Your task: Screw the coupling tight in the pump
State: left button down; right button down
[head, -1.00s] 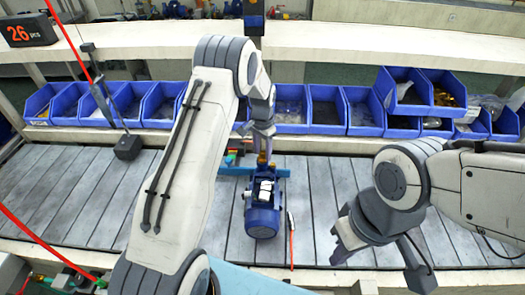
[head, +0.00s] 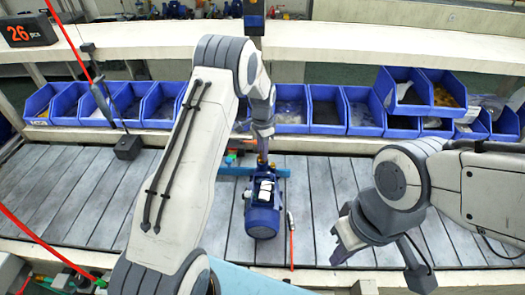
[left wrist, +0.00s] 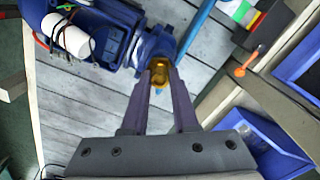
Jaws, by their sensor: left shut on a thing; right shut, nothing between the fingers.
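The blue pump (head: 262,222) lies on the slatted bench in the middle of the head view, with a white part on top. It also shows at the upper left in the left wrist view (left wrist: 112,32). The brass-yellow coupling (left wrist: 160,66) sits at the pump's end, against its blue flange. My left gripper (head: 262,157) is over that end, and its fingers (left wrist: 161,78) are shut on the coupling. How deep the coupling sits is hidden. My right gripper (head: 338,256) is shut and empty, to the right of the pump and apart from it.
A row of blue bins (head: 290,128) stands along the back of the bench. A blue bar (head: 232,171) lies beside the pump's far end. A thin red-tipped tool (head: 291,240) is right of the pump.

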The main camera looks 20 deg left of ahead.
pick_arm(q)
jog(key=shift+m, duration=1.7)
jog(key=shift+m, duration=1.7)
jog(key=m, duration=0.3)
jog(key=shift+m, duration=0.3)
jog(key=c, duration=0.7)
grip_release()
jog(key=shift+c, duration=0.2)
